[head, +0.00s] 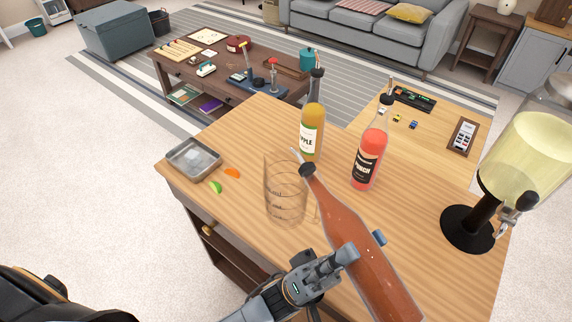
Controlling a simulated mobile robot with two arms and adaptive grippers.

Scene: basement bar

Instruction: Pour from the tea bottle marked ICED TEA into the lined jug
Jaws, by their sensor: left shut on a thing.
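The tea bottle (358,245), full of reddish-brown liquid, is held in my left gripper (364,246), which is shut around its body. The bottle is tilted, its neck and dark pourer pointing up and left toward the jug. The pourer tip is by the jug's upper right rim. No label shows on the side facing me. The clear lined jug (284,195) stands upright on the wooden counter, with rings around its wall. I see no liquid in it and cannot make out a stream. My right gripper is not in view.
An apple bottle (312,125) and a punch bottle (370,157) stand behind the jug and tea bottle. A drink dispenser (468,228) stands at right. A metal tray (193,158), lime wedge (216,187) and orange wedge (232,173) lie left. The front-left counter is bare.

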